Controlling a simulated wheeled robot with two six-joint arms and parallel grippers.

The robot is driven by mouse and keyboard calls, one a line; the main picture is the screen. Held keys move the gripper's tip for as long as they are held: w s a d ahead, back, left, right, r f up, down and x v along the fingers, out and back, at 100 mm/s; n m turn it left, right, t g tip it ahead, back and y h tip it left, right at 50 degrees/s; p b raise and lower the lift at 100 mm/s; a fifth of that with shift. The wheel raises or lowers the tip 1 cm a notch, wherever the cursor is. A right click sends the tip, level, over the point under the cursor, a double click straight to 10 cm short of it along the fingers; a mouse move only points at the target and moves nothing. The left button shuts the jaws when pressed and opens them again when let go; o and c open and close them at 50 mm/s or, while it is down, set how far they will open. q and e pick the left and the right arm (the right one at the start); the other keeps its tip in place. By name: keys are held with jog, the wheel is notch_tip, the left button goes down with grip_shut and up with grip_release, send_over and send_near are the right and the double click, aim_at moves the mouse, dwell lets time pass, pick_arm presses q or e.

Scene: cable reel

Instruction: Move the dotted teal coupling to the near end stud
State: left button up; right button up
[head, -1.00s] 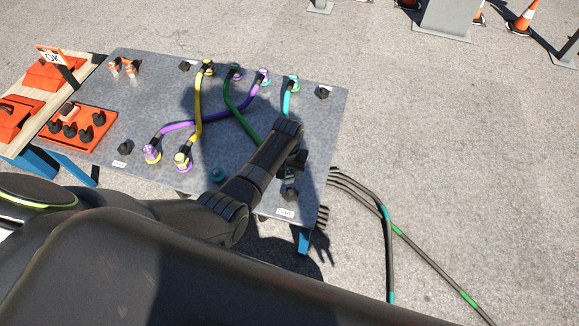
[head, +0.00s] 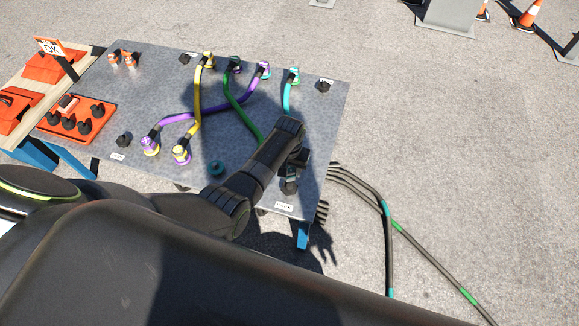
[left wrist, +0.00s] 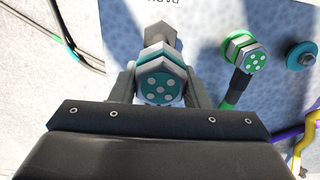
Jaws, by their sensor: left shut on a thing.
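The dotted teal coupling (left wrist: 160,82), a teal hexagonal ring with pale dots on its face, is between the fingers of my left gripper (left wrist: 162,88) in the left wrist view. The gripper is shut on it. Just beyond it is a grey hexagonal stud (left wrist: 158,38), partly covered; I cannot tell if they touch. In the head view my left gripper (head: 297,158) points down at the board's near right, close to the dark near end stud (head: 290,187). The coupling is not clear there. My right gripper is not in view.
A dotted green coupling (left wrist: 250,58) on a green cable and a bare teal stud (left wrist: 300,55) stand beside the gripper. Yellow (head: 198,105) and purple (head: 210,113) cables cross the grey board (head: 140,80). A red tray (head: 52,128) lies left. Dark cables run off right.

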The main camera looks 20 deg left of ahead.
pick_arm(q)
jog(key=b, duration=0.3)
send_over(290, 184)
jog(key=shift+w+a+f, duration=0.1)
jog(key=shift+f, duration=2.15)
jog(key=shift+f, duration=0.1)
jog(key=shift+f+b, duration=0.3)
jog(key=shift+f, duration=0.1)
jog(key=shift+f, duration=0.15)
jog(key=shift+f+b, duration=0.7)
jog(key=shift+f, duration=0.05)
jog(key=shift+f, duration=0.45)
jog(key=o, duration=1.2)
